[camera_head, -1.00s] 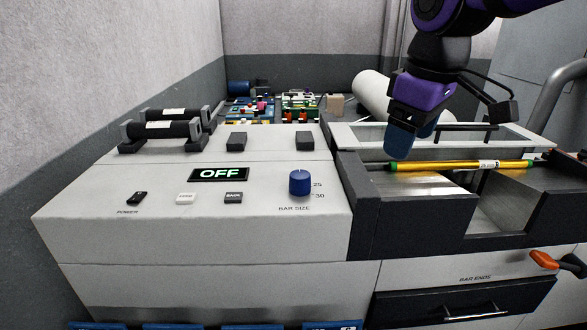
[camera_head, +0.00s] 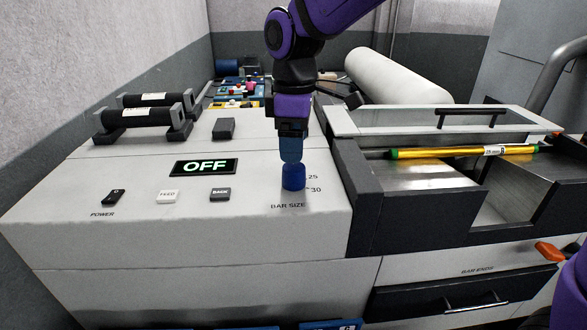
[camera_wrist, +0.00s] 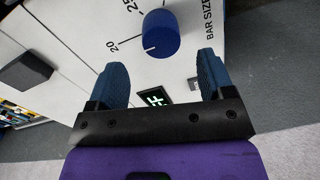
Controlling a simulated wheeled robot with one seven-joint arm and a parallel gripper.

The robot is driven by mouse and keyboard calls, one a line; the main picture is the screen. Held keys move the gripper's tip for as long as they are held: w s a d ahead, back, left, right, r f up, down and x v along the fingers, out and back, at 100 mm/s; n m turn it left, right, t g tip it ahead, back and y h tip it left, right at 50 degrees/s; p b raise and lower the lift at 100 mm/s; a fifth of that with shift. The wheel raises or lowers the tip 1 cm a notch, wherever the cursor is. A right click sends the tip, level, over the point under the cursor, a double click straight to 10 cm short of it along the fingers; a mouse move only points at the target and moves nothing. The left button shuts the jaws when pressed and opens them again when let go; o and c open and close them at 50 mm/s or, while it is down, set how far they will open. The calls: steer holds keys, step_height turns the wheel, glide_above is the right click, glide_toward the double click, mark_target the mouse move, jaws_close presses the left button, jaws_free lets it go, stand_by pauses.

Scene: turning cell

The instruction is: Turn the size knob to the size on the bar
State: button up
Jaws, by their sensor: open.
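The blue size knob (camera_head: 293,177) stands on the sloped grey panel above the words BAR SIZE. In the wrist view the knob (camera_wrist: 161,33) has a white pointer line directed toward the 20 mark; a 25 mark also shows. My gripper (camera_head: 291,158) hangs just above and behind the knob in the head view. In the wrist view my gripper (camera_wrist: 163,75) is open, its two blue fingers apart, with the knob beyond the tips and not between them.
The display (camera_head: 205,167) reads OFF. Power (camera_head: 113,198), FEED (camera_head: 168,196) and BACK (camera_head: 220,194) buttons sit left of the knob. Dark rollers (camera_head: 140,117) stand at the back left. A clear cover with a black handle (camera_head: 485,114) is behind the bar.

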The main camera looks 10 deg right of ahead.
mark_target(294, 166)
steer(key=shift+s+f, duration=0.15)
steer(key=shift+f, duration=3.05)
steer(key=c, duration=0.9)
